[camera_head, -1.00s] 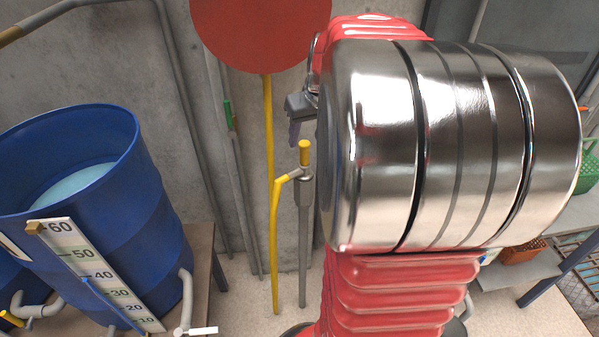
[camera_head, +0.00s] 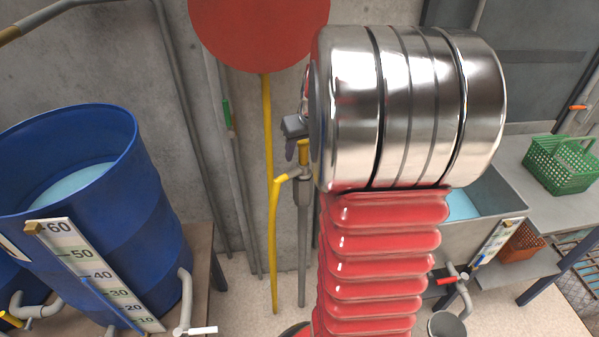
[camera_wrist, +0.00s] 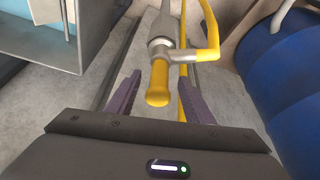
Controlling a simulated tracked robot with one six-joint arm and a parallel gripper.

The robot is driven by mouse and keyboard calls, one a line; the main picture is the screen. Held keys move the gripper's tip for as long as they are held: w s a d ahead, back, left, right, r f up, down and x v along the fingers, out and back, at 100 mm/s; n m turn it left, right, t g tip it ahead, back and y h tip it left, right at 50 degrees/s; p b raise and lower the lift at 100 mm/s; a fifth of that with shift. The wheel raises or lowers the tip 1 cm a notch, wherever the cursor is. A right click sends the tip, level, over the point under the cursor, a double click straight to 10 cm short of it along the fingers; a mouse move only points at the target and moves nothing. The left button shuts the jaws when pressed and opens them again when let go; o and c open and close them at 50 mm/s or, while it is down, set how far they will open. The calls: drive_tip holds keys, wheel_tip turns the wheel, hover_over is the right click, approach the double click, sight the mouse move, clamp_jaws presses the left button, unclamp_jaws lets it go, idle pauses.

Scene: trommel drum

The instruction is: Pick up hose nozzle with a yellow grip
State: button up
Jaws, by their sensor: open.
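The hose nozzle has a yellow grip and a grey body; a yellow hose branches from its side. In the head view its yellow grip (camera_head: 303,156) stands upright near the wall, its top partly hidden by my gripper (camera_head: 297,148). In the wrist view the nozzle's yellow grip (camera_wrist: 159,84) points toward the camera. My gripper (camera_wrist: 169,84) is open there, one finger on either side of the grip, with visible gaps on both sides. I cannot see contact.
A blue barrel (camera_head: 95,210) with a level scale stands at left; it also fills the right side of the wrist view (camera_wrist: 283,75). A red disc (camera_head: 258,30) is above. A metal sink (camera_head: 480,225) and green basket (camera_head: 560,165) are at right.

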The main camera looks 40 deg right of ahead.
sight(301, 172)
drive_tip(key=shift+x, duration=1.95)
drive_tip(key=shift+s, duration=0.2)
drive_tip(key=shift+c, duration=0.2)
clamp_jaws()
